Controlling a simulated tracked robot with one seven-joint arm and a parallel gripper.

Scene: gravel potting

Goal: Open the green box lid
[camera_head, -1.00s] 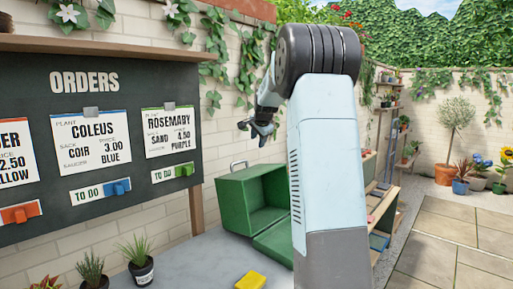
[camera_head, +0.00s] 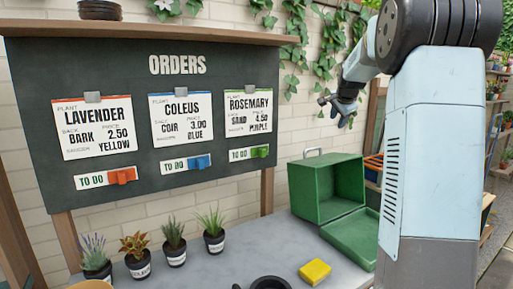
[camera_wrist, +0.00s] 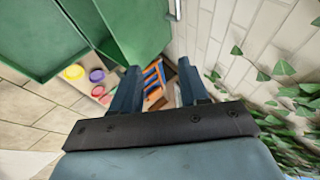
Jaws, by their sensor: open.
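The green box (camera_head: 318,188) stands on the grey table at the right in the head view. Its lid (camera_head: 352,238) is swung down, lying in front of the open side, so the inside shows. A metal handle (camera_head: 312,151) is on its top. In the wrist view the green box (camera_wrist: 130,25) is at the upper left. My gripper (camera_head: 342,100) is raised above and behind the box, near the brick wall. In the wrist view its two fingers (camera_wrist: 157,85) are apart, with nothing between them. The gripper does not touch the box.
Several potted plants (camera_head: 174,250) line the table at the left, with a yellow sponge (camera_head: 315,271) and a black bowl (camera_head: 269,283) near the front. Ivy (camera_wrist: 285,70) hangs on the wall near my gripper.

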